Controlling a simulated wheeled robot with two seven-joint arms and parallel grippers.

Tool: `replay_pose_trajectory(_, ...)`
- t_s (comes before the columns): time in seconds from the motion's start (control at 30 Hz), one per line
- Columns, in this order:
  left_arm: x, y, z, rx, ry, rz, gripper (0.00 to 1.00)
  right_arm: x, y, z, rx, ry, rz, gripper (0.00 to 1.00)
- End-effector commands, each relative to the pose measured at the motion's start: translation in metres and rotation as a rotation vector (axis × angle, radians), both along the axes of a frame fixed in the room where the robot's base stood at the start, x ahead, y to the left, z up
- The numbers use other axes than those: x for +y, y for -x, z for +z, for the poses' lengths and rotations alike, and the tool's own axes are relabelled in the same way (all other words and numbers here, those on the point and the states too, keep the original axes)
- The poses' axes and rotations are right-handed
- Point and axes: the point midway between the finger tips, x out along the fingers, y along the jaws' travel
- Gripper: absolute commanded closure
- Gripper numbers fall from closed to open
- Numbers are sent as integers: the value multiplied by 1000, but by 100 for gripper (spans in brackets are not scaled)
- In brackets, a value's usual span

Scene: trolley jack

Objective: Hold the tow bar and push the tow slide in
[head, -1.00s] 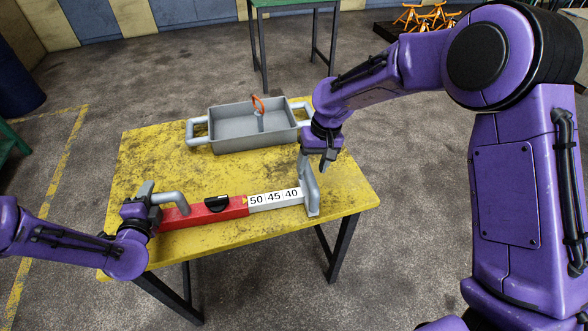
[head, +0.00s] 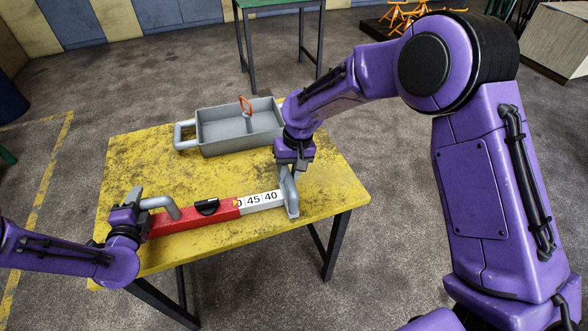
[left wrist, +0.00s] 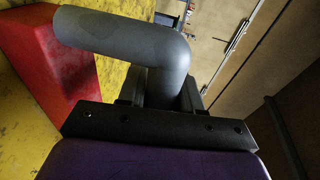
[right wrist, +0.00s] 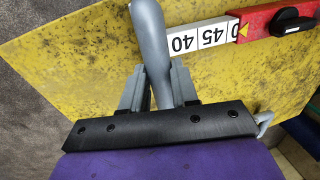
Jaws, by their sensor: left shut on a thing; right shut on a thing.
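The red tow bar (head: 180,220) lies along the front of the yellow table, with a black latch (head: 206,207) on top. The white tow slide (head: 264,202) sticks out of its right end; 45 and 40 show fully, and a 0 is partly covered at the red edge beside a yellow pointer. My left gripper (head: 131,205) is shut on the bar's grey bent handle (left wrist: 120,38) at the left end. My right gripper (head: 292,168) is shut on the grey upright handle (right wrist: 150,45) at the slide's outer end. The right fingertips partly hide behind the wrist in the head view.
A grey two-part tray (head: 222,146) with side handles stands at the back of the yellow table (head: 130,165), with an orange-ringed shackle (head: 246,106) in it. A green table (head: 270,4) stands behind. The table middle is clear.

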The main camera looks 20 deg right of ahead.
Motion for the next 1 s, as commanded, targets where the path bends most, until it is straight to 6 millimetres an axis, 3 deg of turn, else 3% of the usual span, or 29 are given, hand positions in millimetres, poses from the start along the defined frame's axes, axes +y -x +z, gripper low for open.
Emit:
replay_pose_trajectory(0.1, -3, 0, 1, -1, 2, -8, 100, 35, -3, 0, -2, -4, 5, 100)
replay_pose_trajectory(0.3, -4, 0, 1, 0, 2, -9, 100, 68, -5, 1, -1, -6, 3, 100)
replay_pose_trajectory(0.67, -6, 1, 0, 1, 3, -14, 100, 75, -5, 1, -1, -10, 2, 100)
replay_pose_trajectory(0.7, -6, 1, 0, 1, 3, -14, 100, 75, -5, 1, -1, -10, 1, 58)
replay_pose_trajectory(0.73, -6, 1, 0, 1, 3, -14, 100, 75, -5, 1, -1, -10, 2, 48)
replay_pose_trajectory(1.0, -3, 1, 0, 1, 2, -8, 100, 72, -5, 1, -1, -6, 1, 45)
